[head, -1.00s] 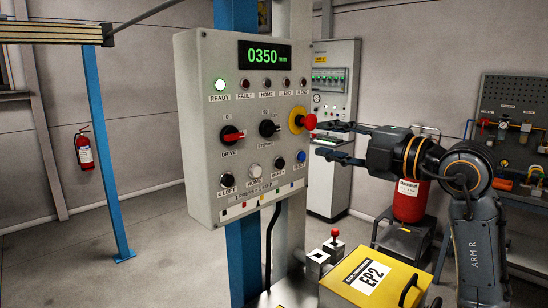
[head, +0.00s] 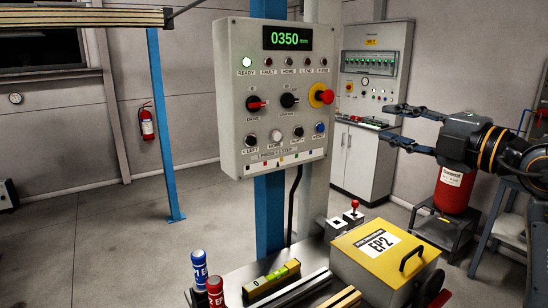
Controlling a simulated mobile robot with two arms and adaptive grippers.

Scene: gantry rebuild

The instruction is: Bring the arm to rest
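My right gripper (head: 398,125) is in the right part of the head view, with its two dark fingers spread apart and nothing between them. It points left, toward the control panel (head: 235,100), and is apart from it. The other lamps look dark. My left gripper is not in view.
Below the panel, a bench top (head: 225,282) holds a yellow-lidded EP2 box (head: 348,270), a yellow level (head: 270,281), a blue can (head: 200,268) and a red can (head: 215,291). A blue post (head: 165,130) stands left. A red tank (head: 453,190) stands below my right arm.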

